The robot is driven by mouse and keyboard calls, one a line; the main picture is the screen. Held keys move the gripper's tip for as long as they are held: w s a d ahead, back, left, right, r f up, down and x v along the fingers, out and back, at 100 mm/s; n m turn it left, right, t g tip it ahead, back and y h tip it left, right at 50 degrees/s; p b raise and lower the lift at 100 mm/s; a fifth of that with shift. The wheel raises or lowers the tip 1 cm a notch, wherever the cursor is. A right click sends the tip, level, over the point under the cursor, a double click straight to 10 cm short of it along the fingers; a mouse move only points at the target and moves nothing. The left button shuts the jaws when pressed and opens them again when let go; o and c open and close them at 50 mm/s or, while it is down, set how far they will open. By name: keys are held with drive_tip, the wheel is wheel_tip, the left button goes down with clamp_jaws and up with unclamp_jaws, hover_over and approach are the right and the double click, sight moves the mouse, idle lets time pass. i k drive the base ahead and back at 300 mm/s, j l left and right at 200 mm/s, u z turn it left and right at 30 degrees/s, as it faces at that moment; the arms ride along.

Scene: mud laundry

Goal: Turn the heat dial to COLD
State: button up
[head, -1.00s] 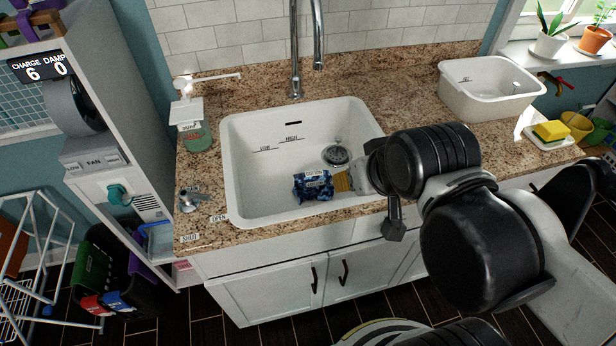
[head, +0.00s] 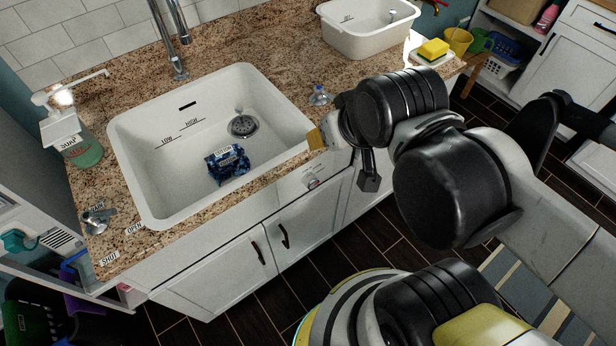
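A small round dial (head: 312,182) with a reddish mark sits on a white panel on the cabinet front, under the counter edge right of the sink. Small lettering near it is too small to read, so I cannot tell its setting or be sure that it is the heat dial. My gripper (head: 316,139) points left near the sink's front right corner, above and apart from this dial. Its yellowish fingertip shows edge-on, so its opening is unclear. Nothing is visibly held.
The white sink (head: 128,165) holds a blue packet (head: 227,165). A lever (head: 97,219) stands by OPEN and SHUT labels at left. A white basin (head: 350,42) is at the back.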

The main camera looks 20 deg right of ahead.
sight(310, 181)
drive_tip(key=k+l+z, duration=0.15)
drive_tip(key=k+l, duration=0.15)
drive_tip(key=k+l+z, duration=0.15)
drive_tip(key=k+l, duration=0.15)
drive_tip(key=k+l+z, duration=0.1)
drive_tip(key=k+l, duration=0.2)
drive_tip(key=l, duration=0.25)
drive_tip(key=k+l+z, duration=0.15)
drive_tip(key=l, duration=0.25)
drive_tip(key=k, duration=0.1)
